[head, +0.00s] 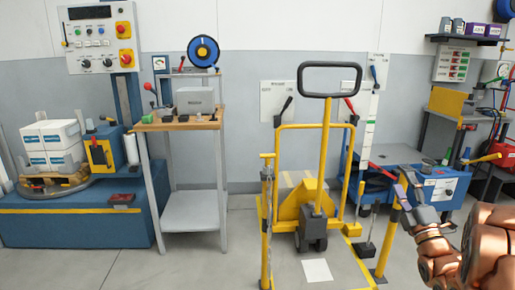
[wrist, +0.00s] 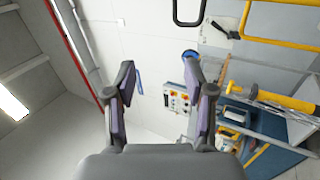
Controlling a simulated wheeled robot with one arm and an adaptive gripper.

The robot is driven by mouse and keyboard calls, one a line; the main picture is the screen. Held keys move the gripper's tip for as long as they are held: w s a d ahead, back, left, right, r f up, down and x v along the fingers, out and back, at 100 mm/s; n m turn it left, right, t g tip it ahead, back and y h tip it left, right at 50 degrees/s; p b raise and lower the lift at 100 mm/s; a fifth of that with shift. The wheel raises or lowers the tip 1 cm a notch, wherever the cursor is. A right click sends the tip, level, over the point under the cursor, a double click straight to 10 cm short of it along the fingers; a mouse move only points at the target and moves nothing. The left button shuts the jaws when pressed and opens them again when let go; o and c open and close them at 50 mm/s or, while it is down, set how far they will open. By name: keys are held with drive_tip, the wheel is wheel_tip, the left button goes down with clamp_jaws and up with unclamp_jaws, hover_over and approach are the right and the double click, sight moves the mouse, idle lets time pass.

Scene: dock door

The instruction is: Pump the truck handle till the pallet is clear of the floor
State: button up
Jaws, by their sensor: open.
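The yellow pallet truck (head: 300,203) stands upright in the middle of the head view, facing me. Its handle (head: 329,80) is a dark loop on top of a yellow shaft and stands near vertical. The dark loop also shows at the top of the wrist view (wrist: 189,22). A pallet (head: 296,179) seems to lie behind the truck, mostly hidden; I cannot tell if it touches the floor. My gripper (head: 402,186) is at the right of the head view, apart from the handle. In the wrist view my gripper (wrist: 166,82) is open with nothing between its fingers.
Yellow guard rails (head: 266,215) stand around the truck. A wooden-topped bench (head: 180,122) and a blue wrapping machine (head: 80,222) are on the left. A blue unit (head: 440,187) stands on the right. The floor at the front left is clear.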

drive_tip(key=w+a+r+m+g+h+p, duration=0.3)
drive_tip(key=m+g+p, duration=0.35)
drive_tip(key=p, duration=0.25)
drive_tip(key=s+a+r+m+g+y+p, duration=0.1)
drive_tip(key=s+a+r+m+g+p, duration=0.2)
drive_tip(key=s, duration=1)
drive_tip(key=s+a+r+m+g+y+p, duration=0.1)
drive_tip(key=s+a+r+m+g+p, duration=0.2)
drive_tip(key=s+a+g+p, duration=0.6)
drive_tip(key=s+a+r+m+g+y+p, duration=0.1)
drive_tip(key=s+a+r+m+g+p, duration=0.2)
drive_tip(key=s+a, duration=0.8)
drive_tip(key=s+m+g+p, duration=0.2)
drive_tip(key=s+g+p, duration=0.2)
drive_tip(key=s, duration=0.4)
drive_tip(key=shift+a+r+p, duration=0.3)
drive_tip(key=shift+r+p, duration=0.05)
drive_tip(key=shift+r, duration=0.05)
